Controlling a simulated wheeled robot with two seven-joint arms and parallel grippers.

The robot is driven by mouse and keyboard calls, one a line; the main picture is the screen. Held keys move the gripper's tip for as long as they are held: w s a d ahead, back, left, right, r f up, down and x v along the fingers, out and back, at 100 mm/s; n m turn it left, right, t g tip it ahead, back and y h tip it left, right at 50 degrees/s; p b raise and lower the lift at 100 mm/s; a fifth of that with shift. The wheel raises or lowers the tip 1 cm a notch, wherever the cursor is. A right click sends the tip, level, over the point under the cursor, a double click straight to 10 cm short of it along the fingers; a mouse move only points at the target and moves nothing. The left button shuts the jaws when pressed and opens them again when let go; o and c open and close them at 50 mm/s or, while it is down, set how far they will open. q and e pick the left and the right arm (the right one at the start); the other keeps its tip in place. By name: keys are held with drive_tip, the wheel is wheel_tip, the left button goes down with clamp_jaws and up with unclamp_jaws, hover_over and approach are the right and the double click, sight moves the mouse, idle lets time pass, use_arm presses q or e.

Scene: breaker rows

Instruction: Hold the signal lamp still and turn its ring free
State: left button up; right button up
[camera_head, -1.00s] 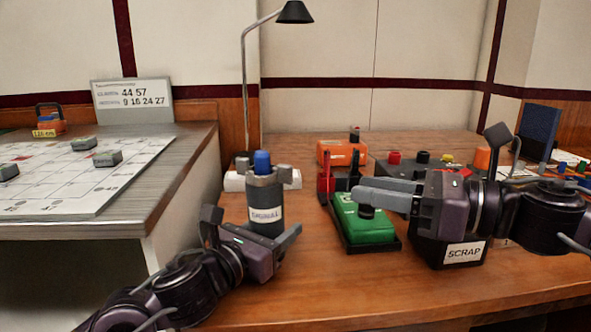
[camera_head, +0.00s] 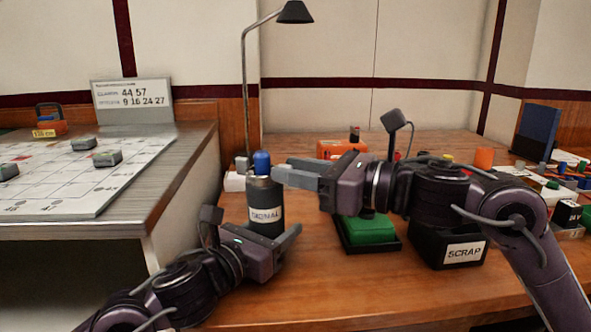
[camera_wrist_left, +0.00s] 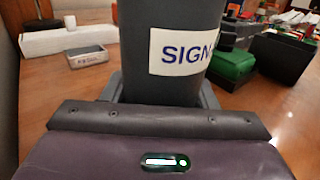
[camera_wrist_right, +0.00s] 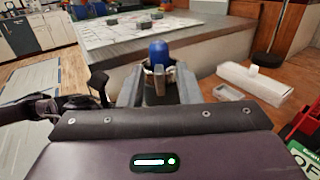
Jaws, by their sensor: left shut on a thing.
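The signal lamp (camera_head: 266,213) is a dark upright cylinder with a white label and a blue dome (camera_head: 261,162). My left gripper (camera_head: 277,234) is shut around its lower body; the left wrist view shows the lamp body (camera_wrist_left: 170,75) between the fingers. The grey ring (camera_wrist_right: 160,83) with its lug sits below the dome, as the right wrist view shows. It is partly hidden by fingers in the head view. My right gripper (camera_head: 284,171) is open at ring height, with its fingers pointing left. Its fingertips flank the ring; contact cannot be told.
A green box (camera_head: 370,230) in a dark tray and a black SCRAP bin (camera_head: 462,249) stand right of the lamp. An orange box (camera_head: 337,148) is behind. A white block (camera_wrist_right: 255,84) lies behind the lamp. A grey raised table (camera_head: 150,185) is at left. The front desk is clear.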

drive_tip(key=shift+w+a, duration=0.1)
drive_tip(key=shift+a, duration=0.05)
clamp_jaws()
drive_tip(key=shift+w, duration=0.1)
idle(0.3)
drive_tip(key=w+n+g, duration=0.6)
drive_tip(key=n+g, duration=0.7)
drive_tip(key=g, duration=0.6)
drive_tip(key=shift+a+r+g+h, duration=0.25)
drive_tip(key=shift+g+h, duration=0.05)
drive_tip(key=shift+f+h, duration=0.15)
drive_tip(key=shift+h, duration=0.15)
